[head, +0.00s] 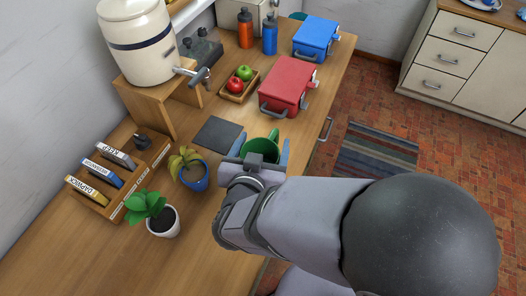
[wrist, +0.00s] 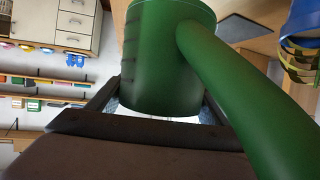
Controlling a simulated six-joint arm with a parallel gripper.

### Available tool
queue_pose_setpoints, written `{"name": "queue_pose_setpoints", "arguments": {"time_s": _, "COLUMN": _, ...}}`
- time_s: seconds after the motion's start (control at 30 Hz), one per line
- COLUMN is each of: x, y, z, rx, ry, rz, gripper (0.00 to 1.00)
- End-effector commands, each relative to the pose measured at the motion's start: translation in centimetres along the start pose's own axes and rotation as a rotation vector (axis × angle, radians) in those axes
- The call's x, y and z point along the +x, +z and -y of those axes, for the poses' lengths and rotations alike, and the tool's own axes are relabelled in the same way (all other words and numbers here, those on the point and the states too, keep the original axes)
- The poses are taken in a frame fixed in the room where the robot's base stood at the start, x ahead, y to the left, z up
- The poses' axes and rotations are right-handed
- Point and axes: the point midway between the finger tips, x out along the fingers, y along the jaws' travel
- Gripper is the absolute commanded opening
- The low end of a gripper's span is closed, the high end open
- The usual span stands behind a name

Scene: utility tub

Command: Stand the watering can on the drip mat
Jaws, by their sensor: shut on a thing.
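The green watering can (head: 262,146) is between the fingers of my gripper (head: 259,158), near the front edge of the counter in the head view. My gripper is shut on it. In the wrist view the can's green body (wrist: 165,60) fills the middle, between the two fingers (wrist: 160,112), with a thick green tube running down to the right. The drip mat (head: 217,137), a dark grey square, lies bare on the counter, just left of the can. The can is apart from the mat in the picture; its height above the counter is hard to tell.
A yellowish plant in a blue pot (head: 194,180) stands close left of my gripper, with a white-potted plant (head: 163,222) nearer. A fruit tray (head: 238,92) and a red box (head: 286,85) stand beyond the mat. A drink dispenser (head: 140,45) on a wooden stand is at back left.

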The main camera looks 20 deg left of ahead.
Motion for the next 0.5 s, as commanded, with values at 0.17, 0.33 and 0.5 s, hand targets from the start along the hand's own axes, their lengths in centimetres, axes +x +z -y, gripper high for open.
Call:
{"name": "queue_pose_setpoints", "arguments": {"time_s": 0.17, "x": -0.8, "y": -1.9, "z": 0.1, "rx": 0.002, "ry": -0.001, "rz": -0.001, "gripper": 0.45}}
{"name": "queue_pose_setpoints", "arguments": {"time_s": 0.33, "x": -0.9, "y": -2.4, "z": 0.0, "rx": 0.000, "ry": -0.001, "rz": 0.000, "gripper": 0.45}}
{"name": "queue_pose_setpoints", "arguments": {"time_s": 0.5, "x": -0.2, "y": -2.1, "z": -0.8, "rx": 0.008, "ry": 0.022, "rz": 0.000, "gripper": 0.45}}
